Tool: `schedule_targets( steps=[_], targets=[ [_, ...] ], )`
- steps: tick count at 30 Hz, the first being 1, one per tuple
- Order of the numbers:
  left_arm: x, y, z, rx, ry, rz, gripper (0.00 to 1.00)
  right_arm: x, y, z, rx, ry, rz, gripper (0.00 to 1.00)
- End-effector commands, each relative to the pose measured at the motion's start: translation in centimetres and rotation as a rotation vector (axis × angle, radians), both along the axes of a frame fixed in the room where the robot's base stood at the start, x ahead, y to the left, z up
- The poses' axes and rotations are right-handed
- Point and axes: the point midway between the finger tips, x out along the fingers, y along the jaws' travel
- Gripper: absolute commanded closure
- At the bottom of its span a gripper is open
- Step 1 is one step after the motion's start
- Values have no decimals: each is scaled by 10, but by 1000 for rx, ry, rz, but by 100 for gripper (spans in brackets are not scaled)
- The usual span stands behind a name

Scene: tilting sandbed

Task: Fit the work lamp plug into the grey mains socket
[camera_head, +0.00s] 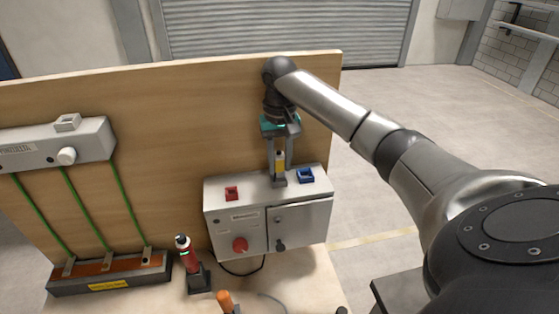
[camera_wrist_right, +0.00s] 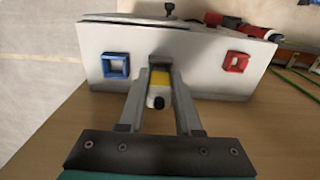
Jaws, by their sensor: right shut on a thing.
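My right gripper (camera_head: 279,170) points down over the top of the light grey box. Its two fingers are shut on the work lamp plug (camera_head: 280,158), which is yellow and white. In the right wrist view the plug (camera_wrist_right: 159,88) sits between the fingers with its white end towards the camera. The grey mains socket (camera_wrist_right: 158,61) is on the box top, between the blue and red sockets, directly beyond the plug. The fingers and plug cover most of it, so I cannot tell whether the plug has entered it. My left gripper is not in view.
The box (camera_head: 234,220) carries a red socket (camera_head: 232,193), a blue socket (camera_head: 306,175) and a red knob (camera_head: 240,245). A wooden panel (camera_head: 180,120) stands behind. A red and black upright object (camera_head: 189,262) and an orange handle (camera_head: 225,301) stand in front.

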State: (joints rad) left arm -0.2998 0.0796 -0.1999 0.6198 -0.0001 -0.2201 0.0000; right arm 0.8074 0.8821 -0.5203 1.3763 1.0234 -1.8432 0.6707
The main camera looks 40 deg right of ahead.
Motion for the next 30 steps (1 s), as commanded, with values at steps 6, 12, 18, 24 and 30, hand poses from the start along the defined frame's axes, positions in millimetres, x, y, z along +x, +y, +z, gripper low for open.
schedule_targets(
  steps=[6,12,18,24,30],
  targets=[
    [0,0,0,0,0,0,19,0,0,-5,0,1,0,100],
    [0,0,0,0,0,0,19,0,0,-10,0,0,0,100],
    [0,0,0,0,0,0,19,0,0,-12,1,0,0,100],
    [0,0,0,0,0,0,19,0,0,-12,0,0,0,100],
    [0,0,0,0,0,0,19,0,0,-15,0,1,0,100]
  ],
)
